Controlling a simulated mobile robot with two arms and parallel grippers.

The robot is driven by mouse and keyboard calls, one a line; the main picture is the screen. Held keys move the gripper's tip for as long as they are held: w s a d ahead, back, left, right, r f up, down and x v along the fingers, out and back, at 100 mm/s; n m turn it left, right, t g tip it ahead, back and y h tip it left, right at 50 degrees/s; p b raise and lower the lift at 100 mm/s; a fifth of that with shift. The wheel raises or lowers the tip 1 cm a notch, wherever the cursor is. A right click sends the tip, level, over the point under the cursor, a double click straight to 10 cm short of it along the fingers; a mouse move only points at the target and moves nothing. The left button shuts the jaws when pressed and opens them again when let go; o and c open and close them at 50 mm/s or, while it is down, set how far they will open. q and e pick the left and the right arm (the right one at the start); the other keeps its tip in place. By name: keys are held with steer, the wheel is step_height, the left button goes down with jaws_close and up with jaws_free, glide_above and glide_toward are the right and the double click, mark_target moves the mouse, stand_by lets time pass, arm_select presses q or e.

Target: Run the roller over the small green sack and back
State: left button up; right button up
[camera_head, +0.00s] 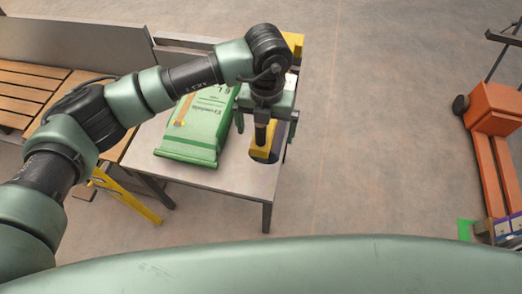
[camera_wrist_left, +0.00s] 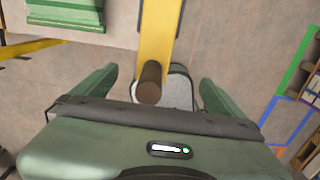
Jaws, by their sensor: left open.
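The green sack (camera_head: 205,128) lies flat on the grey table, with its printed face up. Part of it shows at the top left of the left wrist view (camera_wrist_left: 66,14). My left gripper (camera_head: 265,132) is over the table's right end, beside the sack. It is open. In the left wrist view its two fingers (camera_wrist_left: 152,92) stand either side of a brown upright handle (camera_wrist_left: 150,84), with gaps on both sides. This seems to be the roller's handle; a yellow part (camera_head: 263,151) shows below the gripper in the head view. My arm hides part of the sack.
The grey table (camera_head: 228,178) has bare surface in front of the sack. A slatted wooden bench (camera_head: 28,92) stands at the left. An orange pallet truck (camera_head: 492,135) is at the far right. Open floor (camera_head: 385,130) lies between it and the table.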

arm_select(q)
steer(key=shift+w+a, duration=0.2)
steer(key=shift+a, duration=0.5)
step_height(320, 180, up, 9)
steer(key=p, duration=0.3)
stand_by(0.4)
